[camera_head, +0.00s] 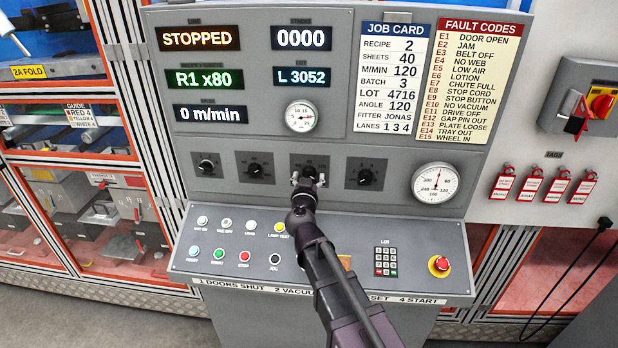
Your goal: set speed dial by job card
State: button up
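The job card (388,75) is on the panel and reads recipe 2, sheets 40, m/min 120, batch 3, lot 4716, angle 120. A row of black dials runs below the displays. The far left dial (206,167), second dial (255,170) and far right dial (365,177) are uncovered. My gripper (308,179) is at the third dial (310,170), its fingertips to either side of the knob's lower part. Whether they grip it is too small to tell. The gripper partly hides this dial's pointer and scale. The dial labels are unreadable.
Displays show STOPPED (200,38), 0000 and 0 m/min (210,114). Below, the sloping console (430,235) has several buttons, a keypad (386,262) and a red emergency stop (439,265). My arm crosses its middle. A round gauge (437,184) is right of the dials.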

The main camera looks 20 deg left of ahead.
jog(key=shift+s, duration=0.15)
jog(key=v, duration=1.1)
jog(key=shift+s+d, duration=0.2)
jog(key=shift+s, duration=0.2)
jog(key=w+d+f+m+g+h, duration=0.1)
jog(key=w+d+f+m+h, duration=0.15)
jog(key=d, duration=0.35)
jog(key=w+d+f+m+g+h, duration=0.1)
jog(key=w+d+f+h, duration=0.15)
jog(key=d, duration=0.45)
jog(key=d+f+g+h, duration=0.1)
jog(key=d+f+g, duration=0.2)
jog(key=d, duration=0.4)
jog(key=s+d+f+g+h, duration=0.1)
jog(key=d+f+g, duration=0.2)
jog(key=d, duration=0.4)
jog(key=s+d+f+m+g+h, duration=0.1)
jog(key=d+f+g, duration=0.3)
jog(key=d, duration=0.3)
jog(key=shift+s+d+h, duration=0.1)
jog(key=shift+d+h, duration=0.1)
jog(key=shift+h, duration=0.1)
jog(key=s+d+f+n+g+y, duration=0.2)
jog(key=s+d+f+g+y, duration=0.1)
jog(key=s+d+g+y, duration=0.1)
jog(key=s+d+g, duration=0.1)
jog(key=s+d, duration=0.1)
jog(key=s, duration=0.1)
jog(key=shift+f+g+y, duration=0.3)
